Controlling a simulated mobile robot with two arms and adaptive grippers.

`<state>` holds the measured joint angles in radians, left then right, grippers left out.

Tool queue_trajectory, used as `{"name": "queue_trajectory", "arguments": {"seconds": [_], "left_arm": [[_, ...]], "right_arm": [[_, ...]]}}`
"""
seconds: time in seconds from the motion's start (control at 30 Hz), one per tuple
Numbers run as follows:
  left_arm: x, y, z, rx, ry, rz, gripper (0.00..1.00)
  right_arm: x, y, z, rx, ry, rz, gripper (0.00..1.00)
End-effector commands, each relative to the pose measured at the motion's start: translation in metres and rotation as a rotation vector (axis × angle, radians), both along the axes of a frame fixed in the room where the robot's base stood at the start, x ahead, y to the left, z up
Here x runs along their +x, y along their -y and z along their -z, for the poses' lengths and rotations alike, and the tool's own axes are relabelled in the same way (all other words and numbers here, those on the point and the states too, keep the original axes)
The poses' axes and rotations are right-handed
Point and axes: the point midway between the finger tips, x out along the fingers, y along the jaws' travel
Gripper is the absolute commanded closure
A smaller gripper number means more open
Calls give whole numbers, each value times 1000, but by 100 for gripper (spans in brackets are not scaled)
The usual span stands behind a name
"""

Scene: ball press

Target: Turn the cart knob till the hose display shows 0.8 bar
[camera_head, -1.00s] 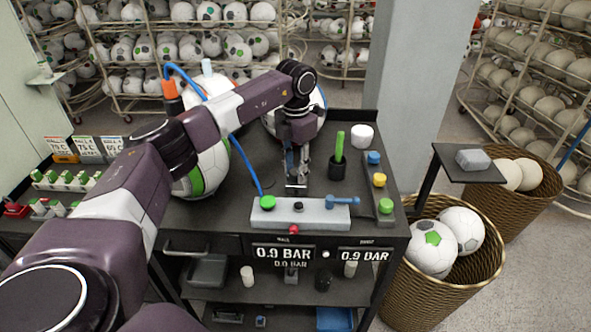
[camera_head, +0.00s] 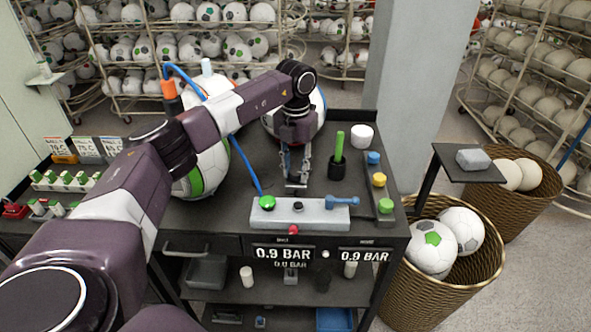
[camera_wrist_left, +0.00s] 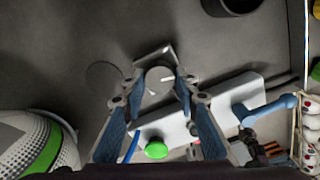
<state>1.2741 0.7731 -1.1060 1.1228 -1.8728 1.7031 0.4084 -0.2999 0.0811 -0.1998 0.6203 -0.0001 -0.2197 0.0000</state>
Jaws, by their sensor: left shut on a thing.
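My left gripper (camera_head: 297,180) reaches down to the top of the dark cart (camera_head: 230,222), just behind a light grey valve block. In the left wrist view, its two fingertips (camera_wrist_left: 160,82) are shut on the sides of a round grey knob (camera_wrist_left: 158,76) with a white pointer mark. The fingers largely hide the knob in the head view. Two displays on the cart front, a left one (camera_head: 283,253) and a right one (camera_head: 364,256), both read 0.9 BAR. Their small labels are too blurred to tell which is the hose display. My right gripper is not in view.
The valve block (camera_head: 315,216) carries a green button (camera_head: 267,202) and a blue lever (camera_head: 342,201). A large ball (camera_head: 208,170) stands left of the gripper.

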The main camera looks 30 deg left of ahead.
Motion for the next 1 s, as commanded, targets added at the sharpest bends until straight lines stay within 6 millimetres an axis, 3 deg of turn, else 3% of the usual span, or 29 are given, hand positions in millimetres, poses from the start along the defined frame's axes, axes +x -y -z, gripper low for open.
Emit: {"name": "queue_trajectory", "arguments": {"seconds": [0.1,0.13,0.27,0.67,1.0], "left_arm": [[1,0,-1,0,3,0,96],[1,0,-1,0,3,0,70],[1,0,-1,0,3,1,55],[1,0,-9,-1,3,1,54],[1,0,-77,0,6,1,54]], "right_arm": [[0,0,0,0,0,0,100],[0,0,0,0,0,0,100],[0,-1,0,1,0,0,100],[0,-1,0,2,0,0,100],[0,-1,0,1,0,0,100]]}}
